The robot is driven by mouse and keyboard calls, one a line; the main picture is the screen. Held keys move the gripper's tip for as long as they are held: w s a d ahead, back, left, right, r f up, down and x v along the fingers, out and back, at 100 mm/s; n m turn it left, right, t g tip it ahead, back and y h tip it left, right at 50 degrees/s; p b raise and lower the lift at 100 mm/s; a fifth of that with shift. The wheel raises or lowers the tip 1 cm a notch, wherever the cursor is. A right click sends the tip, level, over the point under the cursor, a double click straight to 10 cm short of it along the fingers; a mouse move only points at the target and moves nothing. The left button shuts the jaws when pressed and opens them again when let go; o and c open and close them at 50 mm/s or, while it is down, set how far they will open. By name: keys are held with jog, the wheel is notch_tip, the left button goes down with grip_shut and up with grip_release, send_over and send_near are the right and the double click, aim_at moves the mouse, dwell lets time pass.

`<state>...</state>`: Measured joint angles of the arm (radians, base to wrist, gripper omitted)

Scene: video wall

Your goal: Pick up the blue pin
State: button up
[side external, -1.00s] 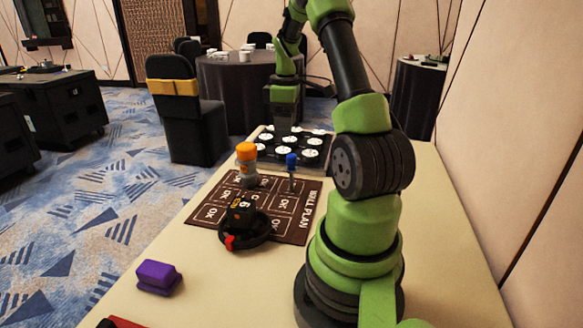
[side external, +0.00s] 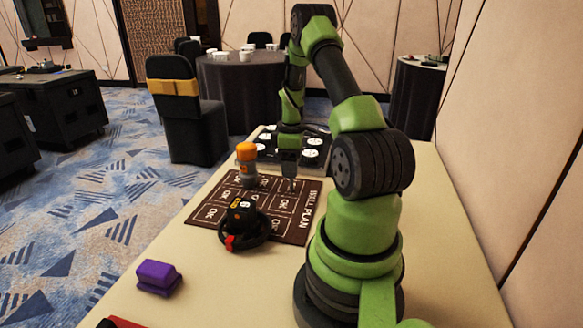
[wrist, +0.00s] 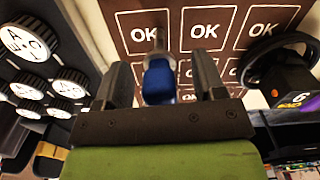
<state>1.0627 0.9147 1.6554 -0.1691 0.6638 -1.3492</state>
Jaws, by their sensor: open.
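The blue pin (wrist: 158,82) stands on the brown mat (side external: 207,219), its blue top toward the wrist camera and a grey shaft beyond it. In the wrist view it shows between the two dark fingers of my gripper (wrist: 163,78), a little nearer the left one. Gaps show on both sides, so the fingers are open around it. In the side view my gripper (side external: 289,166) is low over the far right part of the mat and hides the blue top.
An orange-topped grey cylinder (side external: 247,163) stands left of my gripper. A black round device with a red part (side external: 242,224) sits nearer. A black tray of white discs (side external: 312,152) lies behind. A purple block (side external: 158,277) lies at the front left of the table.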

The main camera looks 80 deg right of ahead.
jog(key=c, duration=1)
